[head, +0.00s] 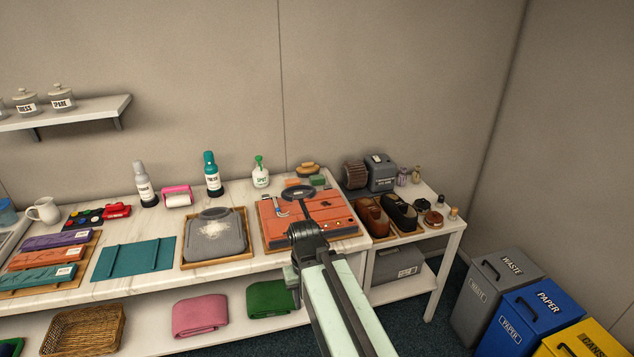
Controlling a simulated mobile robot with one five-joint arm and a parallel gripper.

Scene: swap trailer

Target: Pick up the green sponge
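A small green block (318,181), which looks like the green sponge, lies at the back of the white table, just behind the orange board or case (340,222). It is beside a small orange-brown block (292,182). My arm reaches up from the bottom of the head view, and its dark end, my gripper (307,235), is over the front of the orange case, nearer to me than the green block. The fingers cannot be made out, so its opening is unclear. Nothing held shows.
A brush (308,169) and a green-topped spray bottle (260,172) stand near the green block. A grey machine (380,172) and shoes (400,212) are on the right-hand table. A grey garment (214,235) lies on a tray to the left. Bins (495,290) stand at the lower right.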

